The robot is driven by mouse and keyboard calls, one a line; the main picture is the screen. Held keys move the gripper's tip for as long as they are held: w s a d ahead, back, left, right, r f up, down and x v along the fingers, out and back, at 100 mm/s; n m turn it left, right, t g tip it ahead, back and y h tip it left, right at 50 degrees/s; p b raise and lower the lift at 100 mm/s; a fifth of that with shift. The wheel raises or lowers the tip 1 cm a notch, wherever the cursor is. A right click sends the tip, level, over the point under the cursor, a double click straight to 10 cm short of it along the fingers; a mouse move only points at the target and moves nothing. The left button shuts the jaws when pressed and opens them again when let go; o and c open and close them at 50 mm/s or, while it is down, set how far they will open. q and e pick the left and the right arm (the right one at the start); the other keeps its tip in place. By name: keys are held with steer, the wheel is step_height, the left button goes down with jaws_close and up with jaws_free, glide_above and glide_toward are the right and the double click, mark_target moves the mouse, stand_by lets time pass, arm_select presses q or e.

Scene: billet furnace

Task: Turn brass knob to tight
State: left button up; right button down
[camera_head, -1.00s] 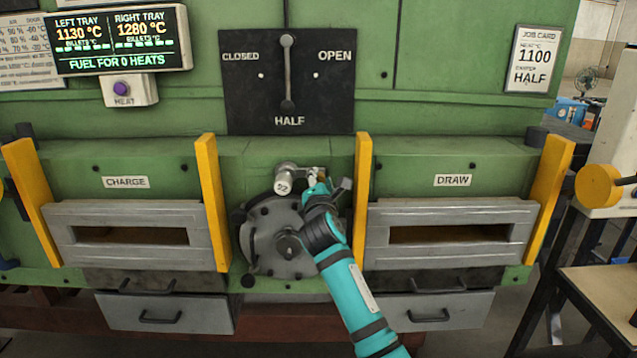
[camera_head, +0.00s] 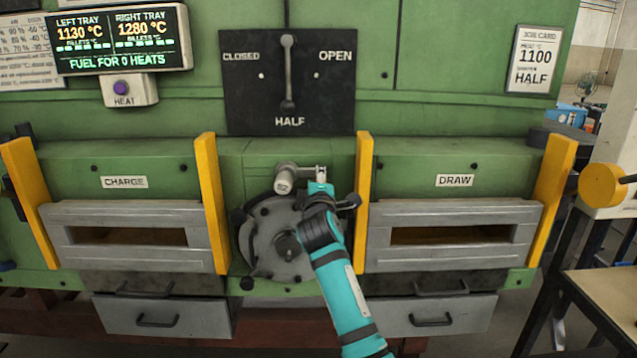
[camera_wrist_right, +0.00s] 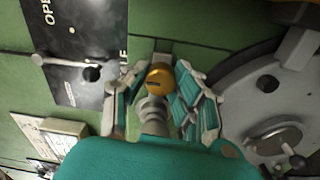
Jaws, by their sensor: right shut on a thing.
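The brass knob (camera_wrist_right: 160,77) shows in the right wrist view as a rounded gold piece with a dark slot, between the fingers of my right gripper (camera_wrist_right: 157,92). The gripper is shut on it. In the head view my right gripper (camera_head: 320,182) is at the upper right of the round grey hub, and it hides the knob there. A pale grey cylinder (camera_head: 284,180) sits just left of the gripper, with a short metal bar running toward the fingers. No tight mark is readable. My left gripper is not in view.
The round grey hub (camera_head: 270,245) is close below the gripper. A yellow post (camera_head: 362,200) stands just right of it, another (camera_head: 212,200) to the left. The dark lever plate (camera_head: 250,85) is above, its lever pointing down at HALF.

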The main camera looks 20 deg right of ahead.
steer(key=shift+f, duration=0.15)
stand_by(0.3)
steer(key=c, duration=1)
jaws_free()
steer(key=v, duration=1.2)
